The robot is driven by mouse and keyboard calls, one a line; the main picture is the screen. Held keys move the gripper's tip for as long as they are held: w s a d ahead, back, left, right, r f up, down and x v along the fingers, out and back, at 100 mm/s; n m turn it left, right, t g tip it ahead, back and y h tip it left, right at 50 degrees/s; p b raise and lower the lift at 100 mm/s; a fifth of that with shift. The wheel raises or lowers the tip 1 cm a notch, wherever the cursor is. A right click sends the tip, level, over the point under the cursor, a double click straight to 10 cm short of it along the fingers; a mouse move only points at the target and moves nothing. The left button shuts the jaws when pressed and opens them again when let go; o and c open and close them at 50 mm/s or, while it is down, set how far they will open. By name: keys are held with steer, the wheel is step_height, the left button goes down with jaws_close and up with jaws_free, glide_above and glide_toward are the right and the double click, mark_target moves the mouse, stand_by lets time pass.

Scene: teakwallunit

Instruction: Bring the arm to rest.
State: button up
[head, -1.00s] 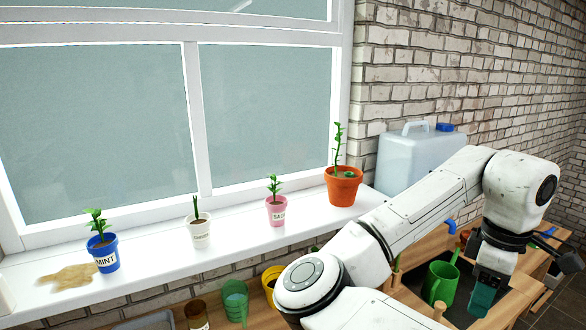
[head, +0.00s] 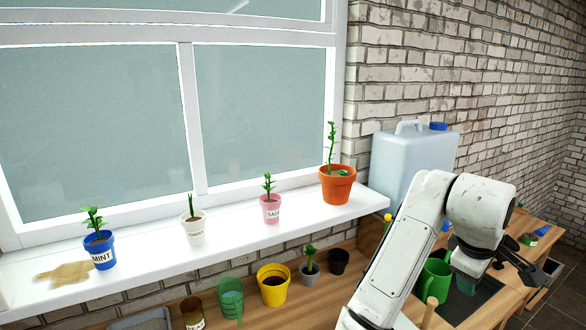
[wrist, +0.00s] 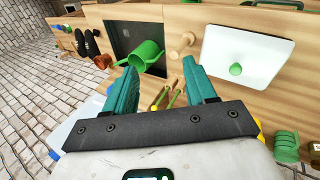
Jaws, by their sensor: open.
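My gripper (wrist: 161,76) shows in the wrist view with its two teal fingers spread apart and nothing between them. In the head view my gripper (head: 466,264) hangs at the right, low over the bench, partly hidden behind its own wrist. A green watering can (head: 434,279) stands close beside it on a dark mat. In the wrist view the green watering can (wrist: 146,57) appears beyond the fingers.
The wooden bench (head: 510,270) carries a yellow pot (head: 273,290) and several other pots. A water jug (head: 412,165) stands at the wall. The white sill (head: 225,232) holds potted seedlings and a brown spill (head: 66,273). A white tray (wrist: 246,52) shows in the wrist view.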

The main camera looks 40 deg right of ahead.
steer(key=w+a+f+n+t+h, duration=0.15)
steer(key=w+a+f+t, duration=0.35)
steer(key=w+a+f, duration=0.5)
steer(key=s+a+f+y, duration=0.1)
steer(key=a+f+y, duration=0.3)
steer(key=a+f, duration=0.5)
steer(key=s+a+f+y, duration=0.25)
steer(key=a+f, duration=0.25)
steer(key=a, duration=0.8)
steer(key=s+d+f+g+b, duration=0.1)
steer(key=s+f+b, duration=0.3)
steer(key=f, duration=0.4)
steer(key=s+d+f+g+b, duration=0.1)
steer(key=s+f+g+b, duration=0.1)
steer(key=s+f+b, duration=0.3)
step_height(320, 180, down, 3)
steer(key=shift+s+r+g+y+b, duration=0.1)
steer(key=shift+s+g+y+b, duration=0.2)
steer(key=shift+b, duration=0.3)
steer(key=shift+m, duration=0.25)
